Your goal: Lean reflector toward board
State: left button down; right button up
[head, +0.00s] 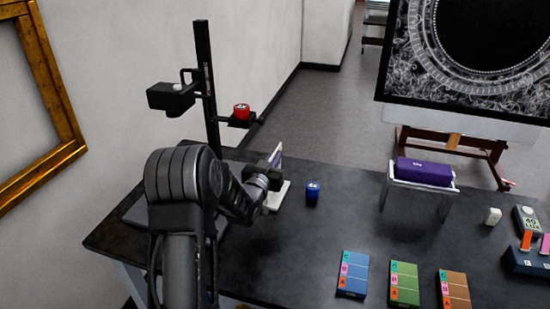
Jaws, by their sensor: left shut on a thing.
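My left arm reaches in from the lower left, and its gripper (271,176) is at the small upright panel that I take for the reflector (277,155). Which thing is the board is not clear; a large black panel with white ornament (410,70) stands on a wooden easel behind the table. My right gripper is not in view.
A black stand (203,70) with a red knob-like piece (241,111) rises behind my arm. A blue cup-like piece (312,191) is close right of the base. A purple block (424,172) rests on a white rack. Blue (354,273), green and brown cards lie in front.

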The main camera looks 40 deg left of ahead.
pick_arm(q)
jog(key=a+n+b, duration=0.1)
jog(key=b, duration=0.1)
jog(key=s+a+n+b, duration=0.1)
jog(key=a+b, duration=0.1)
jog(key=b, duration=0.1)
jog(key=a+f+b, duration=0.1)
jog(key=b, duration=0.2)
jog(key=shift+s+a+n, duration=0.2)
jog(key=shift+a+n, duration=0.15)
jog(key=shift+n, duration=0.05)
jog(key=c, duration=1.6)
grip_release()
